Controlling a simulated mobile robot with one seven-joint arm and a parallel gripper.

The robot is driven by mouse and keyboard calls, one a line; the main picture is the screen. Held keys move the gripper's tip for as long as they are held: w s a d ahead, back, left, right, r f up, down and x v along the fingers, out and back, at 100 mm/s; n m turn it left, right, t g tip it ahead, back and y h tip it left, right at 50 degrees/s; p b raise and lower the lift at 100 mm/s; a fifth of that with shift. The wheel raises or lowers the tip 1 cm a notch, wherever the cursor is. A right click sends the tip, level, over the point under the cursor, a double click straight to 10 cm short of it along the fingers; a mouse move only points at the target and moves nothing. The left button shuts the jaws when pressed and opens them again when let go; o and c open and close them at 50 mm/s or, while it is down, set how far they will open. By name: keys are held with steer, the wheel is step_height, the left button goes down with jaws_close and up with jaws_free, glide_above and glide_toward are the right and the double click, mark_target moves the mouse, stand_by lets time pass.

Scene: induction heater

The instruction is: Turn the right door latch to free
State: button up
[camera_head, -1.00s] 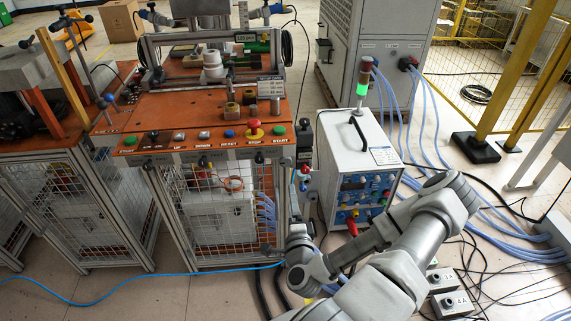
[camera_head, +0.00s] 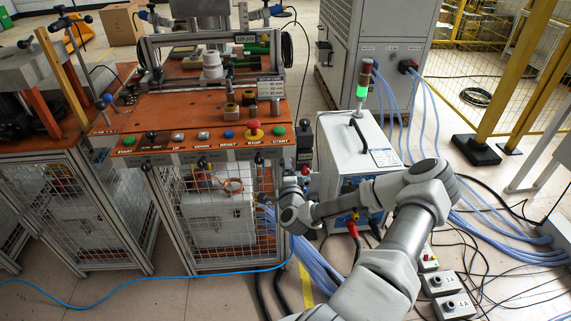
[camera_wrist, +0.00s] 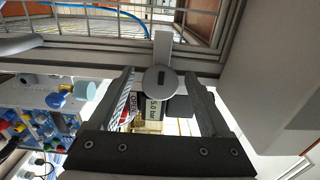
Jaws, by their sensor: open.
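My gripper (camera_wrist: 159,74) is open, with one dark finger on each side of the disc. Gaps show between the disc and both fingers; I cannot tell whether anything touches. The mesh door (camera_head: 215,205) is under the orange bench top in the head view, and its mesh also shows at the top of the wrist view. In the head view I cannot make out the latch by my wrist.
A white power unit (camera_head: 343,150) with knobs and cables stands right of the bench. A label reading 5.0 bar (camera_wrist: 154,110) lies behind the latch. Blue hoses (camera_head: 315,265) and small control boxes (camera_head: 447,285) are on the floor.

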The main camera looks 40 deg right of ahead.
steer(key=shift+w+d, duration=0.1)
steer(key=shift+w, duration=0.05)
steer(key=shift+c, duration=0.2)
jaws_close()
